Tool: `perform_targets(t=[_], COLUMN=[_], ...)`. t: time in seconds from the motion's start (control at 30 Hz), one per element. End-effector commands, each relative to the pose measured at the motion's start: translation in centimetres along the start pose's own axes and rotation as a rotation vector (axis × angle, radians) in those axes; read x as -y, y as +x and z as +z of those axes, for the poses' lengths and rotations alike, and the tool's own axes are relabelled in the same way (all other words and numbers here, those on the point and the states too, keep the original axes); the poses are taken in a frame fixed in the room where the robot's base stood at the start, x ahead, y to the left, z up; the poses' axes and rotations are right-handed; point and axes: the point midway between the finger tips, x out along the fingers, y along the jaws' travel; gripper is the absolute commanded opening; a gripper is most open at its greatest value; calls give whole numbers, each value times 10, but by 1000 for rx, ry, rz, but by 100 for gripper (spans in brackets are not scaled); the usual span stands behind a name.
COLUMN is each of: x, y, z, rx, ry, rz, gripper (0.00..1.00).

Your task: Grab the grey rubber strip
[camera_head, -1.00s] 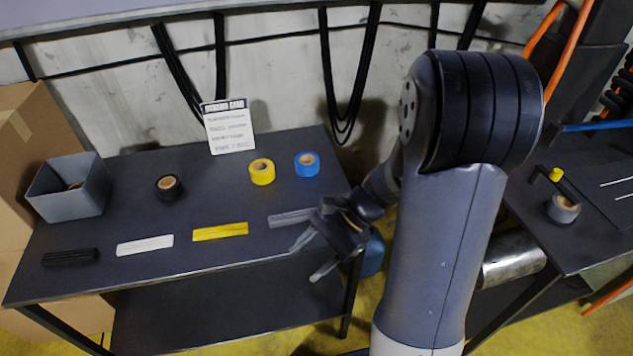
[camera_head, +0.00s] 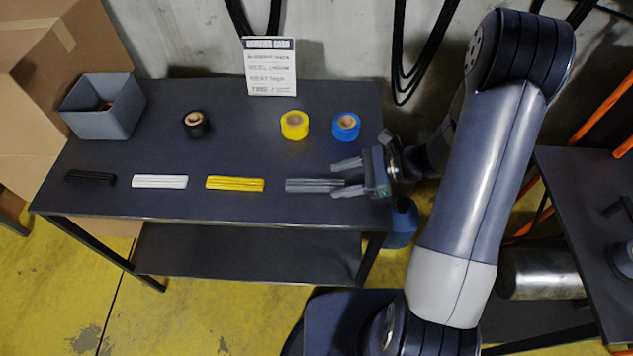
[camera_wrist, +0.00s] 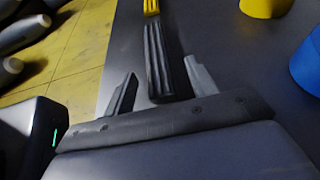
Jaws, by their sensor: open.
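The grey rubber strip (camera_head: 312,185) lies flat near the front right of the dark table, to the right of the yellow strip. My gripper (camera_head: 347,178) is open at the table's right end, its fingers pointing left at the strip's right end. In the wrist view my gripper (camera_wrist: 160,88) has the grey strip (camera_wrist: 156,58) lying between its spread fingers, nearer the left finger and running away from me. Neither finger visibly grips it. How high the fingers are above the table is hard to tell.
The yellow strip (camera_head: 235,184), white strip (camera_head: 160,182) and black strip (camera_head: 90,178) lie in a row leftward. Behind are black tape (camera_head: 195,124), yellow tape (camera_head: 294,125), blue tape (camera_head: 345,127), a grey bin (camera_head: 103,112) and a sign (camera_head: 269,66).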

Motion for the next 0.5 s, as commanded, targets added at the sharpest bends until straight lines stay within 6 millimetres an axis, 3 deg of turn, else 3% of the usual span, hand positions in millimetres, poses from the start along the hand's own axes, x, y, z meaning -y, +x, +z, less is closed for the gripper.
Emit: perform_targets(t=[0.3,0.5], x=[-4,-3], y=[41,48], z=[11,10], rx=[0,-1], ry=[0,-1], rz=[5,1], gripper=[55,55])
